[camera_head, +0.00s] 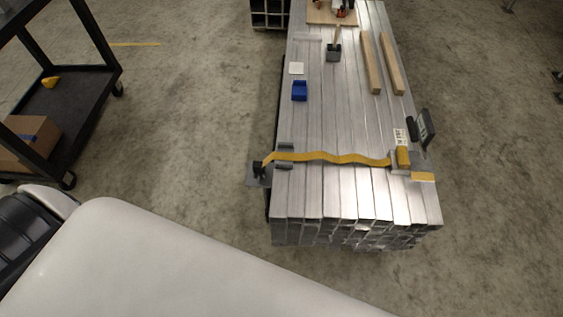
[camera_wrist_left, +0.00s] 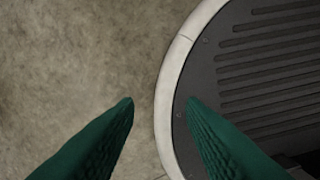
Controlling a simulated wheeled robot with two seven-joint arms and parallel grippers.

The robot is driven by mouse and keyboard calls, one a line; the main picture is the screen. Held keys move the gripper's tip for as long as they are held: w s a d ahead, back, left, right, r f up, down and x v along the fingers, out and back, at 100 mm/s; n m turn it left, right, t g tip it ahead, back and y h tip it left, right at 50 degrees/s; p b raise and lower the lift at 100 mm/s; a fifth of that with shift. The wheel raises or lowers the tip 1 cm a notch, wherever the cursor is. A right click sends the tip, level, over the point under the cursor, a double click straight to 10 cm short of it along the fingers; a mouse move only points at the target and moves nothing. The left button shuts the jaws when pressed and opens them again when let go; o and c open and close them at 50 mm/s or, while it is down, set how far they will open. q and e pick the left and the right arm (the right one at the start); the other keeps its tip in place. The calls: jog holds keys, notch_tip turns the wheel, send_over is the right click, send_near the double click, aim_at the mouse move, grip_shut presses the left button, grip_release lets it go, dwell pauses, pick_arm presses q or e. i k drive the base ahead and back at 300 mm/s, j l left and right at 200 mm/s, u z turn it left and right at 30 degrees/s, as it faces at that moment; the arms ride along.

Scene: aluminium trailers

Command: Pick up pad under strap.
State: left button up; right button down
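A yellow strap (camera_head: 335,158) runs across the near end of a stack of aluminium bars (camera_head: 345,195). A grey pad (camera_head: 285,149) sits at the stack's left edge by the strap, which seems to pass over it. My right gripper is not in view.
On the stack lie a blue block (camera_head: 299,91), a white square (camera_head: 296,68), a mallet (camera_head: 334,50) and two wooden bars (camera_head: 371,63). A dark device (camera_head: 427,129) stands at the right edge. A black cart (camera_head: 62,100) is at the left. The floor between is clear.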

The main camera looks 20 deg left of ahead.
aim_at(282, 147)
jog(key=k+z, duration=0.3)
jog(key=z, duration=0.15)
jog(key=k+l+z, duration=0.15)
jog(key=z, duration=0.3)
jog(key=j+z, duration=0.3)
jog(key=j, duration=0.4)
jog(key=j+z, duration=0.25)
jog(key=j, duration=0.4)
jog(key=k+j+z, duration=0.15)
jog(key=j+z, duration=0.15)
jog(key=j, duration=0.35)
